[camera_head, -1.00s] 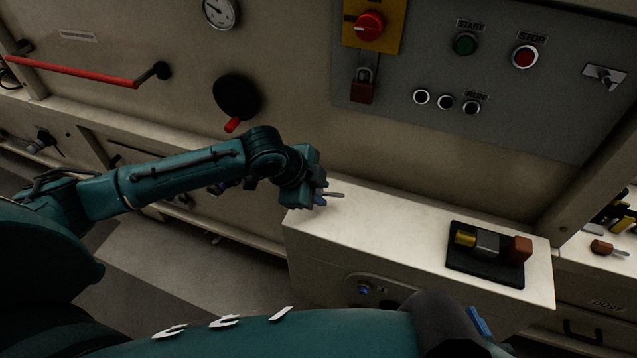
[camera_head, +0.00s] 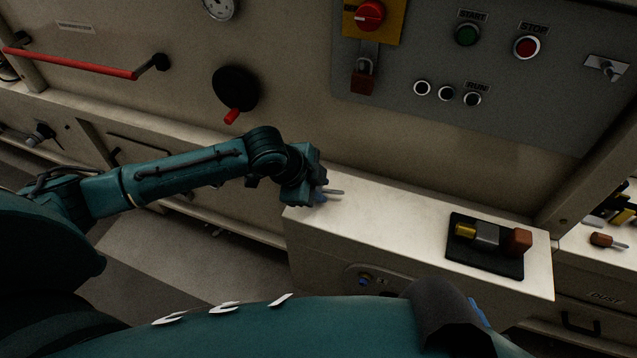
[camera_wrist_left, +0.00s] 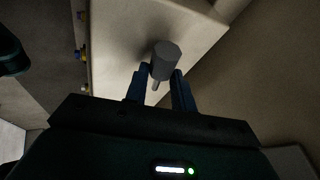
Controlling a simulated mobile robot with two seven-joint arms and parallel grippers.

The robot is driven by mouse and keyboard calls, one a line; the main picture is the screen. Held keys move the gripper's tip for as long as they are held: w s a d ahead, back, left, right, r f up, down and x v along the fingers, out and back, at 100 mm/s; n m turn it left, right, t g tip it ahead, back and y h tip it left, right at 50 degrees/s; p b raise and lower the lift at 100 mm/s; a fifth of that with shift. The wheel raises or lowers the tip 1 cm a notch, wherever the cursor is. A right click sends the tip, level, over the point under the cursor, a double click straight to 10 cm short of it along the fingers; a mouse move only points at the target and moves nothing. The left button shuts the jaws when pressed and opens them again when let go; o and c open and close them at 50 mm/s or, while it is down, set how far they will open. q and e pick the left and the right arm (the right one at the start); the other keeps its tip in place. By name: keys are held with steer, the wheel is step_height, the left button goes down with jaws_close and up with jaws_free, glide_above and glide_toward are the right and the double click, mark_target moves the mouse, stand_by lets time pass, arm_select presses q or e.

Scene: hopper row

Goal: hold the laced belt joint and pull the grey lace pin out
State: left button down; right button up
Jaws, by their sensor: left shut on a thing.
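My left gripper (camera_head: 318,192) is over the left end of the pale ledge, in front of the machine. It is shut on a grey pin (camera_head: 335,192), whose thin grey length sticks out to the right. In the left wrist view the pin's thick grey cylinder (camera_wrist_left: 166,58) stands out past the blue fingertips (camera_wrist_left: 160,88), with a thin stem between them. I cannot make out a laced belt joint at the gripper. My right arm crosses the bottom of the head view. A blue piece shows past its dark end, but its fingers cannot be made out.
A black pad (camera_head: 462,262) with a yellow, a grey and a red-brown block sits on the pale ledge (camera_head: 390,215). The ledge between gripper and pad is clear. A red-tipped black knob (camera_head: 234,90) and a control panel (camera_head: 530,90) are on the wall behind.

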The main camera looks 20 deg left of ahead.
arm_select(q)
steer(key=shift+f, duration=0.3)
steer(key=c, duration=1.2)
jaws_free()
steer(key=shift+f, duration=0.15)
steer(key=shift+o, duration=0.6)
steer(key=shift+s, duration=0.1)
